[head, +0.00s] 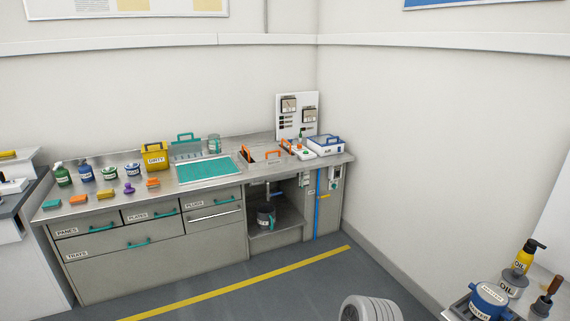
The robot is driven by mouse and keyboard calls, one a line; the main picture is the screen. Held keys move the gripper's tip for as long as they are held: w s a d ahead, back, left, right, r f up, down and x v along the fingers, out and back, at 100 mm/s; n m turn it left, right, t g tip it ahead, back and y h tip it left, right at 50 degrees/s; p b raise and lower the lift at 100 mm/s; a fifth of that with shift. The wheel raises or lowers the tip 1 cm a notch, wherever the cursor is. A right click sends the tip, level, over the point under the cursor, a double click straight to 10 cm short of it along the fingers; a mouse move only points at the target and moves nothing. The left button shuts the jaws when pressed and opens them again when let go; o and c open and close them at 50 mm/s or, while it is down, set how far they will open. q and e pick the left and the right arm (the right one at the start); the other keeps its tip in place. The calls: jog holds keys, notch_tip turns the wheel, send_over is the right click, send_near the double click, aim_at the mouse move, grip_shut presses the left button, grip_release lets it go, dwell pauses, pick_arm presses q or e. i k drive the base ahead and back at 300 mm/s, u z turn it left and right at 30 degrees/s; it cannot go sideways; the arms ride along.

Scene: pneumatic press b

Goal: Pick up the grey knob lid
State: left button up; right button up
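I cannot clearly pick out a grey knob lid. The closest match is a grey rounded piece on the small pot labelled OIL (512,286) on the cart at the lower right; it is too small to tell whether it is a lid with a knob.
The steel bench (100,202) has a green mat (208,168), a yellow box (155,156) and several bottles. The cart also holds a blue pot (488,300) and a yellow bottle (525,256). A pale ribbed object (370,308) shows at the bottom. The floor before the bench is clear.

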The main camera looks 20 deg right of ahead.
aim_at(515, 277)
jog(key=z, duration=0.65)
jog(key=i, duration=1.45)
jog(key=z, duration=1.2)
